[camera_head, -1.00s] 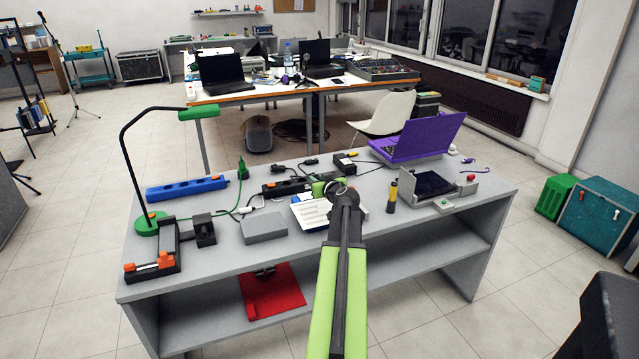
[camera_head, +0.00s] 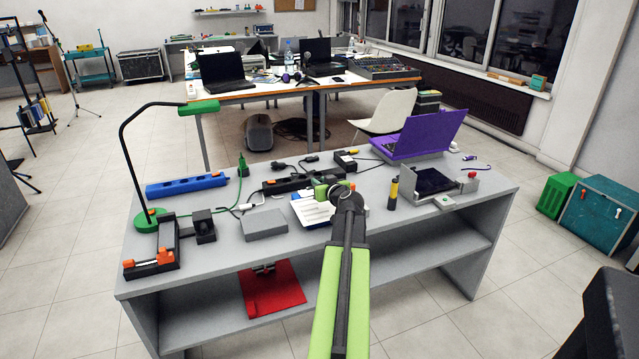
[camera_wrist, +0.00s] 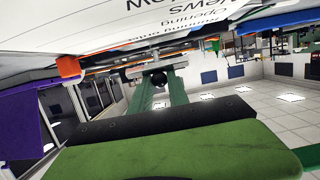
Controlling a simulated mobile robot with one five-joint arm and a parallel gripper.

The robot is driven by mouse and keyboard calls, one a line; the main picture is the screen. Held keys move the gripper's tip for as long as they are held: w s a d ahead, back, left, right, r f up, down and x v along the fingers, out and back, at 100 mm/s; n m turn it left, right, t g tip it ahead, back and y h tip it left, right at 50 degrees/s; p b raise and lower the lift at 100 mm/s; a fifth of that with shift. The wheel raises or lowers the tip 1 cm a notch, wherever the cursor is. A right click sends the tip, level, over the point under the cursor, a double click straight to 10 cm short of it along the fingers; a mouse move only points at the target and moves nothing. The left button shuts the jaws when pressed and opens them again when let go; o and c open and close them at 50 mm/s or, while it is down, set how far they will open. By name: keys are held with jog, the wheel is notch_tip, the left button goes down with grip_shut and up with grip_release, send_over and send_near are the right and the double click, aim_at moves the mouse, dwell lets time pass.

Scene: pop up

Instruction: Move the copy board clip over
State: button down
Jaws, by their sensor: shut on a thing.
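The copy board (camera_head: 311,209) is a white sheet with printed lines, on the grey bench behind my arm. In the wrist view its printed face (camera_wrist: 200,22) fills the top, close and upside down. My gripper (camera_head: 326,188) has green jaws and is at the board's upper right side, partly hidden by my dark wrist. In the wrist view its jaws (camera_wrist: 160,85) are shut on a small grey metal piece (camera_wrist: 157,66) along the board's edge, which looks like the clip. Its exact outline is hard to make out.
A grey box (camera_head: 264,224) lies left of the board. A black and yellow cylinder (camera_head: 393,193) stands to the right, near a grey device (camera_head: 436,188) and purple laptop (camera_head: 424,135). Black adapters lie behind. A red board (camera_head: 272,290) lies on the lower shelf.

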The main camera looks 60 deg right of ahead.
jog(key=shift+s+a+f, duration=0.25)
jog(key=shift+a+f, duration=0.1)
jog(key=shift+f, duration=0.2)
jog(key=shift+b, duration=0.3)
jog(key=shift+s+a+f+b, duration=0.2)
jog(key=shift+s+f+b, duration=0.2)
jog(key=shift+f+b, duration=0.4)
jog(key=shift+f, duration=0.1)
jog(key=shift+a+f+b, duration=0.15)
jog(key=shift+f+b, duration=0.5)
jog(key=shift+b, duration=0.1)
jog(key=shift+s+r, duration=0.1)
jog(key=c, duration=1.2)
grip_release()
jog(key=shift+s, duration=0.1)
